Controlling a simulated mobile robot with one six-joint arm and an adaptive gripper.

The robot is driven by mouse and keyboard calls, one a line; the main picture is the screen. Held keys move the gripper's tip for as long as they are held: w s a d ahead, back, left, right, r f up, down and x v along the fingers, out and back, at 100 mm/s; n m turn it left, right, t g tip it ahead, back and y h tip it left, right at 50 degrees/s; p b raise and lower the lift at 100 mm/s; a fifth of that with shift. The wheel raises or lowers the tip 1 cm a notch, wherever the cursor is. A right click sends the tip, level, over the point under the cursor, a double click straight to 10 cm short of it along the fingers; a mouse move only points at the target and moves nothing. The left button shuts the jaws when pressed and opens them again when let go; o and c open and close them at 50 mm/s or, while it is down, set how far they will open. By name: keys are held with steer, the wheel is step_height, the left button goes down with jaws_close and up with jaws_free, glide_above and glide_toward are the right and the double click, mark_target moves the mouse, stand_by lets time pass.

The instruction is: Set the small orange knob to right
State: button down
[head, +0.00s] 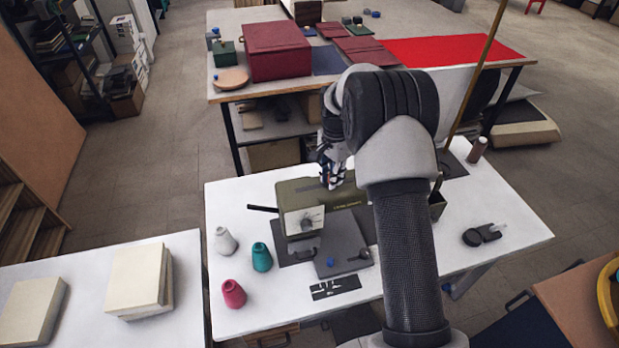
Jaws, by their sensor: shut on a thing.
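My gripper (332,181) is at the top of the machine, reaching down from behind my arm. It is shut on the small orange knob (326,179), of which only a tiny orange patch shows between the fingers. The fingers and the arm hide most of the knob, so its pointing direction cannot be told.
White, teal and pink thread cones (233,293) stand left of the machine. A black lever (263,208) sticks out to its left. A dark tool (482,235) lies on the right. The table's front left (265,320) is clear. Another table (225,95) with fabrics stands behind.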

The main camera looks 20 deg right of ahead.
steer(key=d+p, duration=0.1)
steer(key=d, duration=1.1)
steer(key=shift+d, duration=0.4)
steer(key=c, duration=1.5)
jaws_free()
steer(key=shift+d, duration=0.2)
steer(key=shift+o, duration=0.5)
steer(key=shift+a, duration=0.15)
step_height(320, 180, up, 12)
